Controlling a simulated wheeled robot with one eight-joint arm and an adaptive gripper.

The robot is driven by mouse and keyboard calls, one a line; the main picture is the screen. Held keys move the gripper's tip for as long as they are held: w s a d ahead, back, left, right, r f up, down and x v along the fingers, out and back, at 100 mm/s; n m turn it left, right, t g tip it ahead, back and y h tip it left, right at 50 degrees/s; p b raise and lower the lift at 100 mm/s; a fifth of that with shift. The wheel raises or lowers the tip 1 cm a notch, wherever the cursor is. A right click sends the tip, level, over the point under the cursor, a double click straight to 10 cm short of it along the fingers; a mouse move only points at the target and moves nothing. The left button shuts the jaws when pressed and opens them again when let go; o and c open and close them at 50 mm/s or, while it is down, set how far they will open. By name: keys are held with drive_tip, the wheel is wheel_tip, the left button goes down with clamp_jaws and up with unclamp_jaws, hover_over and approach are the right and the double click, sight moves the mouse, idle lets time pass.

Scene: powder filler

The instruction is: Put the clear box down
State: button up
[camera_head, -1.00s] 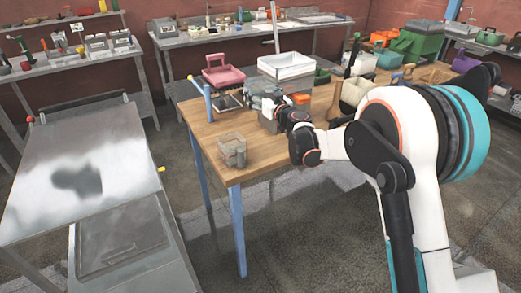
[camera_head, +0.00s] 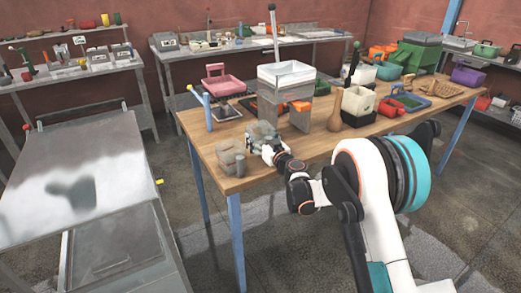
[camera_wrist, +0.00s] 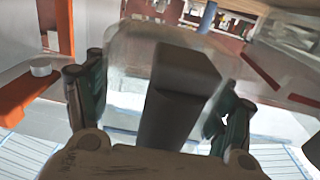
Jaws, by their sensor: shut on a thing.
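My gripper (camera_wrist: 158,108) is shut on the clear box (camera_wrist: 128,58), a see-through container between its two dark green fingers in the wrist view. A dark grey block shows in or through the box; I cannot tell which. In the head view my gripper (camera_head: 266,143) is above the front left part of the wooden table (camera_head: 218,181).
A translucent container (camera_head: 231,158) stands close left of my gripper near the table corner. A filler stand with a white hopper (camera_head: 286,75) is behind it to the right. Bare wood lies at the front edge.

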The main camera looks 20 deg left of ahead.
drive_tip(key=shift+f+b, duration=0.75)
drive_tip(key=shift+f, duration=1.2)
drive_tip(key=shift+f, duration=0.2)
drive_tip(key=o, duration=1.2)
drive_tip(key=shift+r, duration=0.1)
drive_tip(key=p+v, duration=0.1)
drive_tip(key=v, duration=0.3)
drive_tip(key=p+v, duration=0.1)
drive_tip(key=v, duration=0.4)
drive_tip(key=p+v, duration=0.1)
drive_tip(key=v, duration=0.4)
drive_tip(key=shift+f+p, duration=0.25)
drive_tip(key=shift+p, duration=0.1)
